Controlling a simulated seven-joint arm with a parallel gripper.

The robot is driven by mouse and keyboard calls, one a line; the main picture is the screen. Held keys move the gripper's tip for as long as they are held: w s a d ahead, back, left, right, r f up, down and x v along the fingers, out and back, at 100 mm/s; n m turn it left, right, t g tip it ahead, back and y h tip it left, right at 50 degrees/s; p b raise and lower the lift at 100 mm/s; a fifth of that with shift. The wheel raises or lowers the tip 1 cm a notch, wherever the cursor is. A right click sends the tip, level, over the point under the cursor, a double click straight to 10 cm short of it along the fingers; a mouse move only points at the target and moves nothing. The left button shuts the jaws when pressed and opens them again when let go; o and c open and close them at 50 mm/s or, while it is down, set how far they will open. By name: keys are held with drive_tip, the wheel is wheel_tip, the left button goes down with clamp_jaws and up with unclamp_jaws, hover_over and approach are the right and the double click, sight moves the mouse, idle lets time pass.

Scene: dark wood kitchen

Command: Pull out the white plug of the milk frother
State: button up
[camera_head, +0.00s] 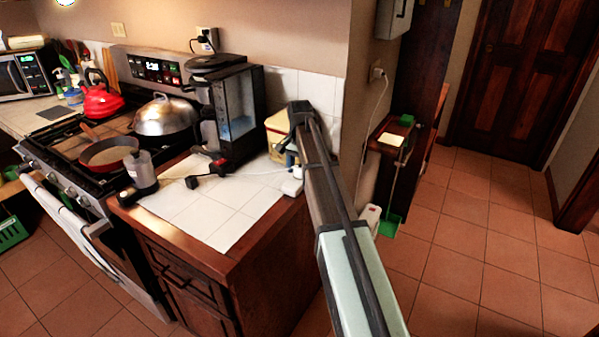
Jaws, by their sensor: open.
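A small clear-and-dark appliance (142,170), possibly the milk frother, stands at the counter's front left. A white block (292,187) lies near the counter's right edge, with a pale cable running left from it. It may be a socket strip; I cannot make out a separate white plug on it. My arm reaches in from the bottom right, over the counter's right edge. My gripper (289,151) is open, just above and behind the white block. Its fingers are small and partly hidden by the arm, and I see nothing held.
A black coffee machine (232,110) and a yellow box (279,131) stand behind. A black plug (192,182) and a red-black one (217,166) lie on the tiles. The stove with a pan (109,152) is left. A wall socket (377,73) with a white cable is right.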

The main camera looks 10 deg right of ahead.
sight(300, 166)
idle(0.8)
clamp_jaws()
idle(0.4)
drive_tip(key=shift+r, duration=0.35)
drive_tip(key=shift+r, duration=2.7)
